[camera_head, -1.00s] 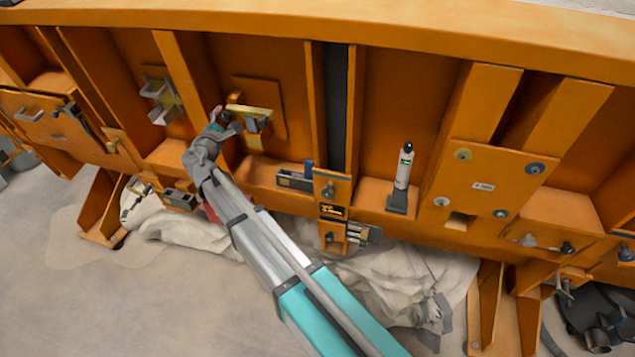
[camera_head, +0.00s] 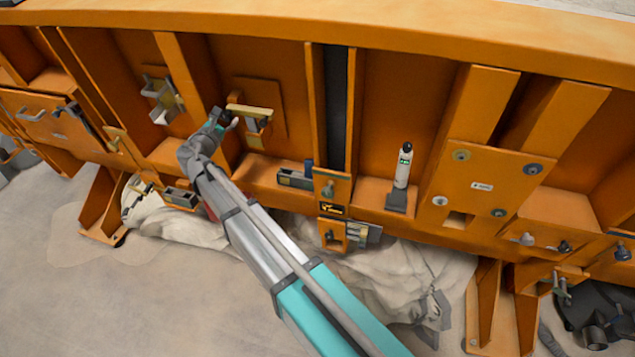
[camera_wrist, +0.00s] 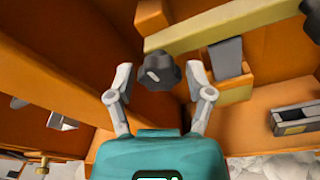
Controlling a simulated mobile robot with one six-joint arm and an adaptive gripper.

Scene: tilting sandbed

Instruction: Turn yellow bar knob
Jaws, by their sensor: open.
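The yellow bar (camera_head: 254,110) is fixed to an orange panel in the left part of the head view. It crosses the top of the wrist view (camera_wrist: 225,28). A dark lobed knob (camera_wrist: 158,71) with a pale mark sits below the left part of the bar in the wrist view. My gripper (camera_wrist: 160,72) is open, with one grey finger on each side of the knob. The knob appears between the fingertips, with gaps on both sides; contact does not show. In the head view my gripper (camera_head: 226,121) is by the bar's left end.
Orange ribs stand on both sides of the bar's bay. A grey box-shaped fitting (camera_head: 295,178) lies on the ledge to the lower right. A metal bracket (camera_head: 161,100) is in the bay to the left. A white cylinder (camera_head: 403,166) stands farther right.

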